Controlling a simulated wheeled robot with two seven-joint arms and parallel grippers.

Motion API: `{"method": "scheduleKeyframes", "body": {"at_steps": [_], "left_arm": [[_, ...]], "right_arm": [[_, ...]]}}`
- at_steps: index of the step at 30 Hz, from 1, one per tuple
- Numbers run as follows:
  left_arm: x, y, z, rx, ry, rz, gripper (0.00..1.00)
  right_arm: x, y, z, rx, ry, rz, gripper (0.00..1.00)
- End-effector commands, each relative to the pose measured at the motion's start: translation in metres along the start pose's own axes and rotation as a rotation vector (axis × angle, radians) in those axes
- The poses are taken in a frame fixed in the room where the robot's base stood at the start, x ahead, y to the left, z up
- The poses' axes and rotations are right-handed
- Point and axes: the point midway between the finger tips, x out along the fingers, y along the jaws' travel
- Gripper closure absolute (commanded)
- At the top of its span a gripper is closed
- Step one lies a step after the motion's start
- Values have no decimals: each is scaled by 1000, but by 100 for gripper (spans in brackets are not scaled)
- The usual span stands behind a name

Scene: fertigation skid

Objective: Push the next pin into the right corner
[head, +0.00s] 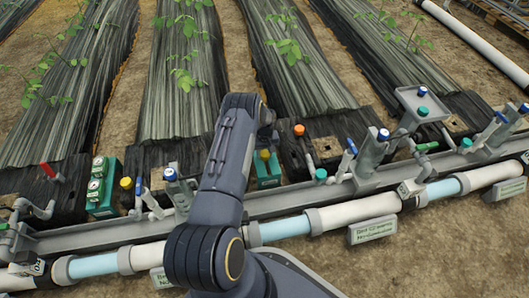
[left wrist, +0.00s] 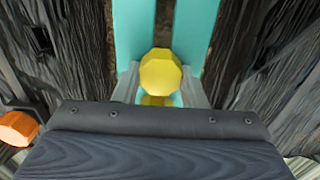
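My left arm reaches up the middle of the head view, and its gripper (head: 267,136) points down behind the forearm, mostly hidden. Below it stands a teal box (head: 268,173) with a yellow knob (head: 265,154). In the left wrist view a yellow faceted knob (left wrist: 160,72) sits centred close ahead, between two teal strips (left wrist: 195,35). Grey pieces flank this knob; I cannot tell whether they are fingers touching it. An orange cap (head: 299,130) stands on a post to the right; an orange one also shows at the wrist view's left edge (left wrist: 17,128). I cannot make out which part is the pin. My right gripper is not in view.
A grey channel (head: 290,199) with valves and blue-capped posts runs across the front, above a white and light-blue pipe (head: 285,228). Another teal box (head: 103,187) stands left. A grey tray (head: 423,103) stands right. Film-covered beds (head: 180,60) with seedlings lie behind.

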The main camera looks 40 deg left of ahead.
Motion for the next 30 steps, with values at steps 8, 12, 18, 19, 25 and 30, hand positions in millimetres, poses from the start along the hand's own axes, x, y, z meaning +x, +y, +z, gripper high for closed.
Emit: {"method": "scheduleKeyframes", "body": {"at_steps": [8, 12, 18, 19, 25, 30], "left_arm": [[-4, 0, 0, 0, 0, 0, 84], [-13, 0, 0, 0, 0, 0, 84], [-28, 0, 0, 0, 1, 0, 84], [-30, 0, 0, 0, 1, 0, 84], [-44, 0, 0, 1, 0, 0, 84], [-56, 0, 0, 1, 1, 0, 84]], "right_arm": [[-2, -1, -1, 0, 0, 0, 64], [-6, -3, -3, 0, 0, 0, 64], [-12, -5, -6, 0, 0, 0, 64], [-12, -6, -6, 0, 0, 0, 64], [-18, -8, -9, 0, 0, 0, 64], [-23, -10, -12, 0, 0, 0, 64]]}}
